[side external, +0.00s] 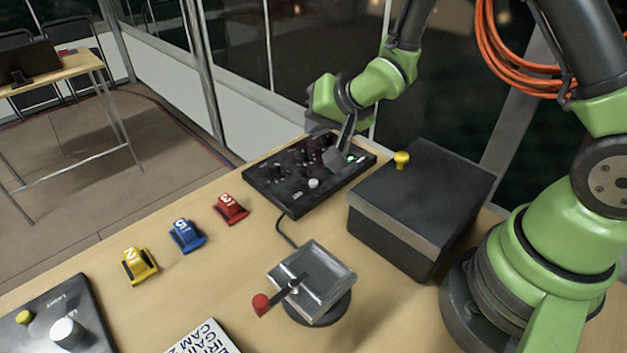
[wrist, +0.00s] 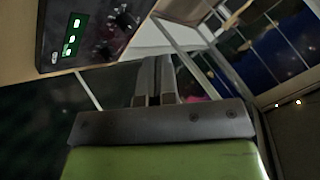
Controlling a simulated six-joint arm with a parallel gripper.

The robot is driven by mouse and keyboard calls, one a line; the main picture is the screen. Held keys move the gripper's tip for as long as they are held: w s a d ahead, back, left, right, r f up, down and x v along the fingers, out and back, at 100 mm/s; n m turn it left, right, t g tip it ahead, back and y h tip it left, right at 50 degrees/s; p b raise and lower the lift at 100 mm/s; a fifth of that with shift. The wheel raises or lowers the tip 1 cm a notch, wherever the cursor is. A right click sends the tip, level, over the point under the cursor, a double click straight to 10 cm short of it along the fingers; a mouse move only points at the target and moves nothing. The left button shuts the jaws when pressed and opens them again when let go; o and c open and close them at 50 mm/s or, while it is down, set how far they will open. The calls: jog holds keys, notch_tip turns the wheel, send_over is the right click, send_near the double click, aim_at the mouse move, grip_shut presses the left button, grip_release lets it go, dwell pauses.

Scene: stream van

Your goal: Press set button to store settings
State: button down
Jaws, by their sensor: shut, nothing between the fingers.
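A black control panel (side external: 268,180) with dark knobs, a round white button (side external: 314,183) and a lit green display (side external: 356,157) lies at the far edge of the table. I cannot read which control is the set button. My gripper (side external: 335,160) is shut and empty, at the panel's right part near the display; I cannot tell whether it touches. In the wrist view, my shut fingers (wrist: 156,62) point past the panel (wrist: 95,12), whose green display (wrist: 72,35) shows at upper left. The white button is not clear there.
A tilted metal tray with a red-knobbed lever (side external: 262,304) stands in front. Red, blue and yellow numbered blocks (side external: 186,236) lie left. Another panel (side external: 55,325) sits front left.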

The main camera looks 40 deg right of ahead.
aim_at(316, 180)
jog(key=shift+f, duration=4.4)
jog(key=shift+f, duration=0.1)
jog(key=shift+f, duration=0.3)
jog(key=shift+f, duration=0.4)
jog(key=shift+r, duration=0.8)
jog(key=shift+r, duration=2.55)
